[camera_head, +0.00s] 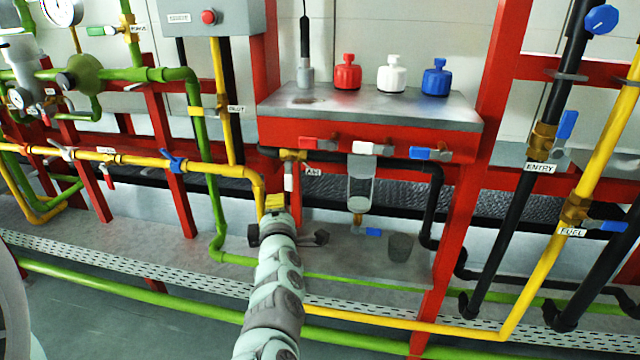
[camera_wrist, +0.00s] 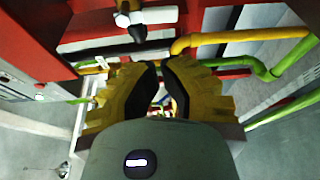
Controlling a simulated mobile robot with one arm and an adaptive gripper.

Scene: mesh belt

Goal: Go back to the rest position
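My arm reaches up from the bottom centre in the head view, and my gripper (camera_head: 274,203) is at its far end. It is in front of the lower red frame, just below the valve with a white handle (camera_head: 289,178). In the wrist view my gripper (camera_wrist: 160,68) shows two yellow fingers with black pads. A narrow gap is visible between the pads, with nothing held in it. The same view shows a valve with a white handle (camera_wrist: 152,15) beyond the fingers. I cannot tell the exact distance from the fingers to the pipes.
A red bench (camera_head: 370,110) carries red, white and blue bottles. A yellow vertical pipe (camera_head: 221,100) and green pipe (camera_head: 205,170) run left of my gripper. Red posts (camera_head: 478,150) and black pipes (camera_head: 505,210) stand right.

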